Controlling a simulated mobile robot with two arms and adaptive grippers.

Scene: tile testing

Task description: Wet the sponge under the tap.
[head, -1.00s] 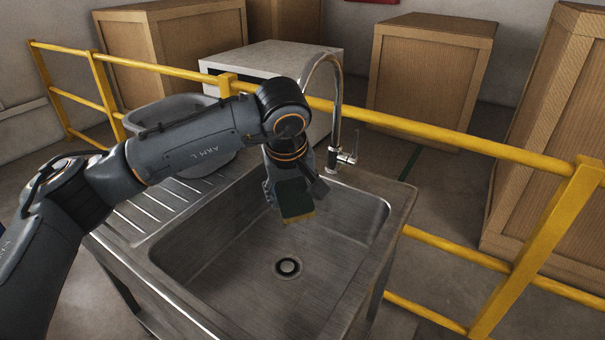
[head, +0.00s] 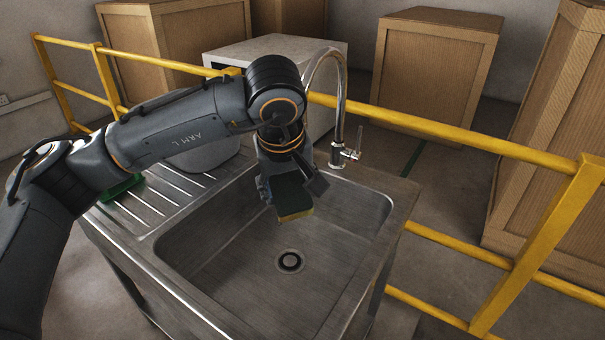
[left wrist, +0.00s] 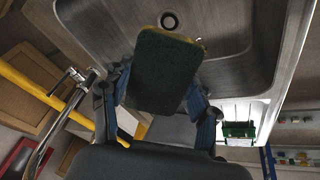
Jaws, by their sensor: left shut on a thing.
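My left gripper (head: 289,190) is shut on the sponge (head: 291,200), which has a dark green face and a yellow edge. It holds the sponge over the sink basin (head: 220,235), above and behind the drain. In the left wrist view the sponge (left wrist: 165,75) sits between the two fingers (left wrist: 158,110), its green face toward the camera. The tap (head: 342,100) stands at the back of the sink, its curved spout partly hidden behind my left arm. A lever (head: 352,153) is at its base. I cannot tell whether water runs. My right gripper is not in view.
A ribbed drainboard (head: 165,200) lies left of the basin. A green object (head: 122,188) on it is partly hidden by my left arm; a green rack (left wrist: 239,128) shows in the left wrist view. A yellow railing (head: 430,130) runs behind the sink, with wooden crates (head: 435,70) beyond.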

